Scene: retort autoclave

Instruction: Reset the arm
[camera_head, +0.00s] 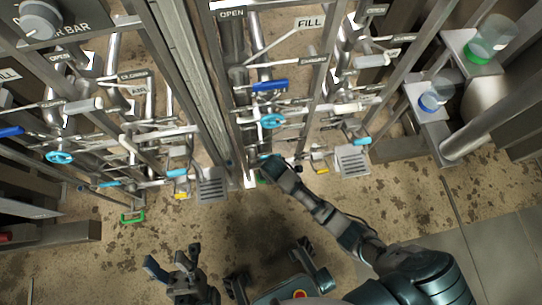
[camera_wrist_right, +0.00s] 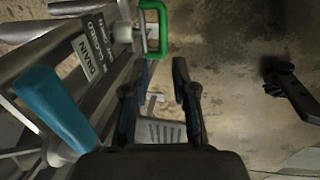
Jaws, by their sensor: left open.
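My left gripper (camera_head: 174,257) is at the bottom left of the head view, with its fingers spread and nothing between them. My right arm (camera_head: 325,213) reaches in from the lower right to the foot of the middle pipe rack. In the right wrist view my right gripper (camera_wrist_right: 163,62) shows two fingers apart with an empty gap. A green handle (camera_wrist_right: 157,30) is just past the fingertips in that view; I see no grip on it. In the head view the right hand largely hides its own fingertips.
Pipe racks with valves stand close to the right hand; a teal lever (camera_wrist_right: 55,108) and a drain label (camera_wrist_right: 87,70) are at its left. Another green handle (camera_head: 133,217) hangs at left. Bottles (camera_head: 436,97) stand on shelves at right. The floor around the left gripper is clear.

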